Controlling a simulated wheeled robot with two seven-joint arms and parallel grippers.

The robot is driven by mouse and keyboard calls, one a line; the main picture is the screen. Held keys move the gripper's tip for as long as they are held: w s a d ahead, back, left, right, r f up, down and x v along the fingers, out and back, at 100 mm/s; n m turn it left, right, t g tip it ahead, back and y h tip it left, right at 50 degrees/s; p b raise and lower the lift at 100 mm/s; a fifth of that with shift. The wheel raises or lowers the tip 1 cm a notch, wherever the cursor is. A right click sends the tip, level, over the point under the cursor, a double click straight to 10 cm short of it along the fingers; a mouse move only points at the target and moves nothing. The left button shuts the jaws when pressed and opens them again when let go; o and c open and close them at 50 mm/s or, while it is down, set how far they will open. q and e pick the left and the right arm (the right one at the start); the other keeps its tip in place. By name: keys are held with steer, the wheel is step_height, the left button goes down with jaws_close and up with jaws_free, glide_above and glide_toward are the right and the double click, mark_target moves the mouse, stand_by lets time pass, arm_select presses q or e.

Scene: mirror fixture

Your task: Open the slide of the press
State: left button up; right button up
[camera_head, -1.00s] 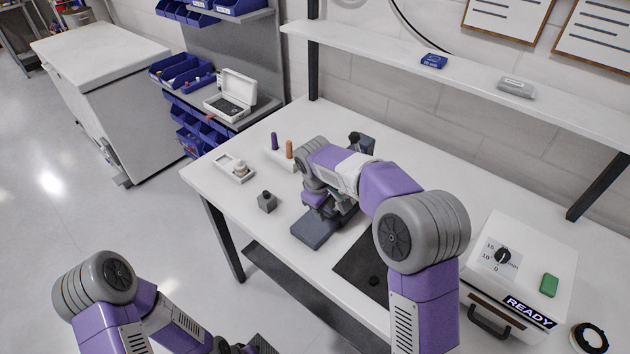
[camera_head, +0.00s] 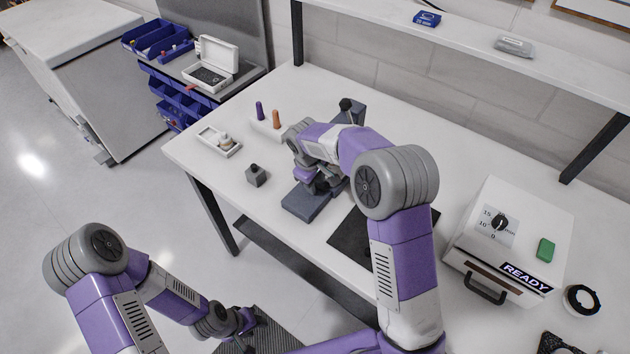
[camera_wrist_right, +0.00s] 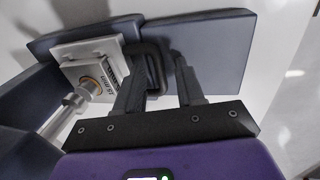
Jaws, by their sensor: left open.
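The press (camera_head: 305,204) stands on the white table with a blue-grey base and an upright block (camera_head: 350,112) with a black knob. My right gripper is at the press; in the head view my arm hides its fingers. In the right wrist view a pale metal slide plate (camera_wrist_right: 90,52) bears a small printed label and a round metal part. A black loop handle (camera_wrist_right: 153,50) projects from it. My right gripper (camera_wrist_right: 158,75) has its fingers apart at the handle; whether they press on it cannot be told. My left gripper (camera_head: 245,322) is open and empty, low before the table.
A small grey block (camera_head: 256,176), a white tray (camera_head: 219,142) and a holder with purple and orange pegs (camera_head: 268,120) stand left of the press. A dark mat (camera_head: 350,240) lies in front. A white box marked READY (camera_head: 512,235) stands right. A shelf (camera_head: 480,50) runs behind.

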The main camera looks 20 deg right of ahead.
steer(key=shift+c, duration=0.2)
jaws_close()
steer(key=s+a, duration=0.2)
steer(key=s+a+b, duration=0.1)
steer(key=s+a, duration=0.1)
steer(key=a, duration=0.1)
steer(key=s+a, duration=0.2)
steer(key=shift+a, duration=0.35)
steer(key=shift+w, duration=0.1)
steer(key=shift+o, duration=0.2)
jaws_free()
